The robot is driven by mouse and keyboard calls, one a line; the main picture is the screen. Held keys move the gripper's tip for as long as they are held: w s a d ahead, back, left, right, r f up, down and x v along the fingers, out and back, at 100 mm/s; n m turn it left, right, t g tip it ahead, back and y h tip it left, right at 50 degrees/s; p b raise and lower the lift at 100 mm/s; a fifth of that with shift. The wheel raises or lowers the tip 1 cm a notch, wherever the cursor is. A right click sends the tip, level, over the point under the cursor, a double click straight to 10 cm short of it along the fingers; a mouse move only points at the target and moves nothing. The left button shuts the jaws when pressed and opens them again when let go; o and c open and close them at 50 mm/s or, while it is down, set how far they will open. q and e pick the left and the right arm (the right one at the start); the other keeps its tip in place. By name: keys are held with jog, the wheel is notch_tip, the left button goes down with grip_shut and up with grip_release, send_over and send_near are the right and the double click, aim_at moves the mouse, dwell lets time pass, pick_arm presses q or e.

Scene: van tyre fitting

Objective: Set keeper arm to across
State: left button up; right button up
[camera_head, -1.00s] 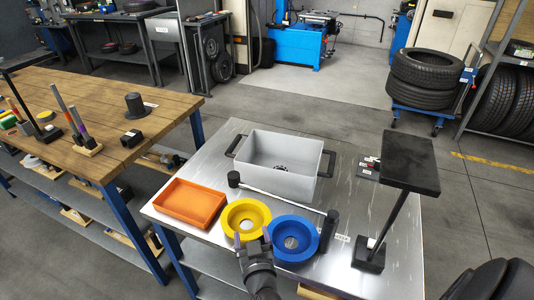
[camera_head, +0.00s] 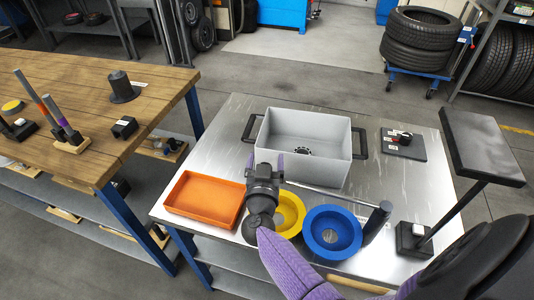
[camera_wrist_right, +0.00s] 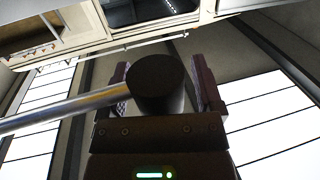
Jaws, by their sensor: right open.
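The keeper arm (camera_head: 330,192) is a thin pale rod along the front side of the grey bin (camera_head: 302,160). Its right end meets a black post (camera_head: 377,220) beside the blue ring bowl. Its left end is hidden behind my right gripper (camera_head: 265,163) in the head view. In the right wrist view, a dark round knob (camera_wrist_right: 157,82) stands between my two open fingers, with the metal rod (camera_wrist_right: 70,108) running off to the left. I cannot tell whether the fingers touch the knob. My left gripper is not in view.
An orange tray (camera_head: 205,198) lies left of my right gripper. Yellow (camera_head: 290,213) and blue (camera_head: 332,232) ring bowls sit near the front of the metal table (camera_head: 222,128). A black plate on a stand (camera_head: 483,145) rises at the right. A black switch block (camera_head: 403,143) lies behind.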

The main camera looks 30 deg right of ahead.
jog(key=shift+s, duration=0.1)
jog(key=shift+a, duration=0.1)
jog(key=shift+c, duration=1)
grip_shut()
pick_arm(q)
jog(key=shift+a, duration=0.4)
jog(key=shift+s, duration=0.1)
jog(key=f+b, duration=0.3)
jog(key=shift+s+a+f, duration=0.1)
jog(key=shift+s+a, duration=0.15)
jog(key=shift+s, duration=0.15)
pick_arm(e)
jog(key=w+d+m+g+h, duration=0.4)
jog(key=d+m+g+h, duration=0.1)
jog(key=d, duration=0.5)
jog(key=shift+w+d+g, duration=0.15)
jog(key=shift+d+g, duration=0.15)
jog(key=shift+g, duration=0.2)
